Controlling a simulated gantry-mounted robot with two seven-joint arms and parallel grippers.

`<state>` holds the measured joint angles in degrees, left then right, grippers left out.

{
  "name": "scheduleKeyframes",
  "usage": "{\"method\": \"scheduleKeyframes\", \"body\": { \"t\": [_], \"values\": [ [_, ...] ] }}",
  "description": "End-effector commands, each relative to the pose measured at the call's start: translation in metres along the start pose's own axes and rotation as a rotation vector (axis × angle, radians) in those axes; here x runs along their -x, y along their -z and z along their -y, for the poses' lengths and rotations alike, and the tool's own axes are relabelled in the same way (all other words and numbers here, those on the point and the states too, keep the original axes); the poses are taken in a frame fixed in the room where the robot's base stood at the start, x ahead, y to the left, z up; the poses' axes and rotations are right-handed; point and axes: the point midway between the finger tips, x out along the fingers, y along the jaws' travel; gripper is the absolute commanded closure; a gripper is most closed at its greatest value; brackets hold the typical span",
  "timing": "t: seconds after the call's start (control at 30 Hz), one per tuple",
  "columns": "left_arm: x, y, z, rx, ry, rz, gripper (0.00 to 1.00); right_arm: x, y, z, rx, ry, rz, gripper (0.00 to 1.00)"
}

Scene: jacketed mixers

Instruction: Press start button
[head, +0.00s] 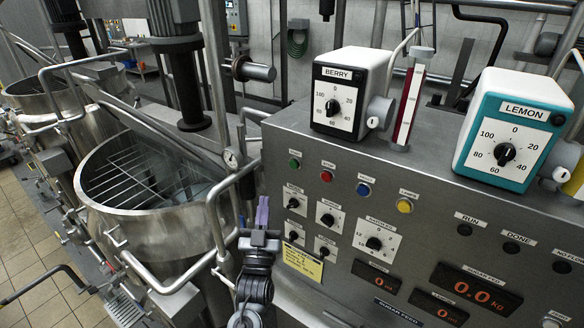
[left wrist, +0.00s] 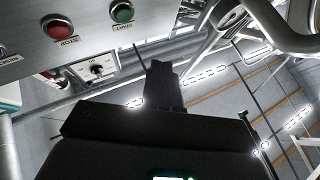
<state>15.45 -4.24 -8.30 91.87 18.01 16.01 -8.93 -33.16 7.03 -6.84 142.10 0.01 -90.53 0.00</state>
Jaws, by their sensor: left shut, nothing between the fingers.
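A green button (head: 295,163) sits at the left end of a row of coloured buttons on the sloped grey control panel (head: 440,190). My left gripper (head: 262,212) is shut and empty, pointing up, left of the panel's small knobs and lower than the green button in the picture. Its dark fingers (left wrist: 163,82) are apart from both buttons. My right gripper is not in view.
A blue button (head: 363,189) and a yellow button (head: 404,206) continue the row. Several black knobs (head: 328,219) lie below. The Berry dosing unit (head: 345,90) and Lemon dosing unit (head: 510,130) stand above. An open steel mixer (head: 150,215) with pipe rails is at left.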

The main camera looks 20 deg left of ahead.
Motion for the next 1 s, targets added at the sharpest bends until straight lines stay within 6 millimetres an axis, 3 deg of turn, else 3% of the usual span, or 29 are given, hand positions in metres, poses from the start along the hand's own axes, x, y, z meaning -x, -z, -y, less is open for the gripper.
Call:
{"method": "scheduleKeyframes", "body": {
  "t": [0.1,0.3,0.77,1.0],
  "values": [
    [-0.015,0.017,-0.002,0.012,0.006,-0.036,1.0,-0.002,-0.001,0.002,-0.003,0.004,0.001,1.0],
    [-0.026,0.029,-0.003,0.017,0.009,-0.06,1.0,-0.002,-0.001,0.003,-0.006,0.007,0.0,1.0],
    [-0.028,0.028,-0.004,0.017,0.009,-0.062,1.0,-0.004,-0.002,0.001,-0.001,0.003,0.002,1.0],
    [-0.039,0.019,-0.012,0.017,0.009,-0.063,1.0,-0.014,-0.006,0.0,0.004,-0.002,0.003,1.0]
  ]
}}
